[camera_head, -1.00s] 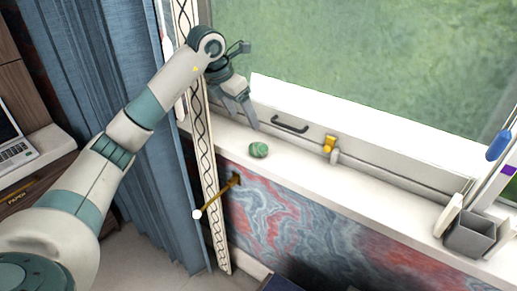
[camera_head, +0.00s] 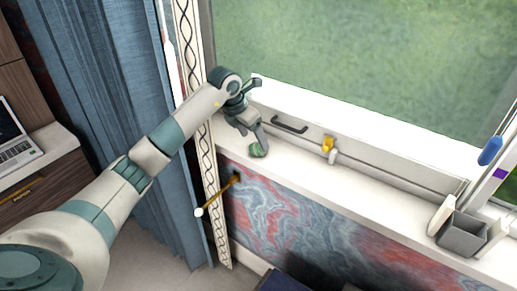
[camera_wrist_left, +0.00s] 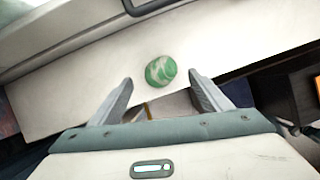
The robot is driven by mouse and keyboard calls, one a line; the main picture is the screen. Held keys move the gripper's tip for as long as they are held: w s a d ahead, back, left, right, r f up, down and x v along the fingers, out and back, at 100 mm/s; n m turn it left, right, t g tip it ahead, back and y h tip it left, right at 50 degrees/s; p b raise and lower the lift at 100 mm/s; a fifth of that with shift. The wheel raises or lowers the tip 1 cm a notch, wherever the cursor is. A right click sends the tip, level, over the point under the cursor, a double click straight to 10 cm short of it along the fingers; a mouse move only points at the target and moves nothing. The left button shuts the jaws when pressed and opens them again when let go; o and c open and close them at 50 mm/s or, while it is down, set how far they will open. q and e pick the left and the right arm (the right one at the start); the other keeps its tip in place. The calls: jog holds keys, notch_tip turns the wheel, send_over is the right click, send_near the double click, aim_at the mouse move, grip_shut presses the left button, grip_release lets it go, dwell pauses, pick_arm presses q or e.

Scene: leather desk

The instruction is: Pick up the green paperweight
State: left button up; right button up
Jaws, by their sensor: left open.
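The green paperweight (camera_head: 258,151) is a small round marbled stone with pale streaks. It sits on the white window sill, close to the sill's front edge. My left gripper (camera_head: 257,138) is right above and beside it in the head view and covers part of it. In the left wrist view the paperweight (camera_wrist_left: 160,71) lies just beyond the fingertips, roughly centred between them. The left gripper (camera_wrist_left: 160,84) is open, with its fingers spread and nothing between them. My right gripper is not in view.
The window sill (camera_head: 330,185) is clear to the right of the paperweight. A dark window handle (camera_head: 289,125) and a yellow latch (camera_head: 328,144) are behind it. A grey square cup (camera_head: 466,234) stands at the far right. A blue curtain (camera_head: 125,110) hangs at left.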

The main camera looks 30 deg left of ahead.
aim_at(257, 145)
pick_arm(q)
jog(key=shift+w+d+f+p, duration=0.1)
jog(key=shift+d+f+p, duration=0.05)
jog(key=shift+f+p, duration=0.35)
jog(key=p+x, duration=0.1)
jog(key=x, duration=0.2)
jog(key=shift+p, duration=0.3)
jog(key=shift+w+f, duration=0.1)
jog(key=shift+f, duration=0.5)
jog(key=c, duration=1.2)
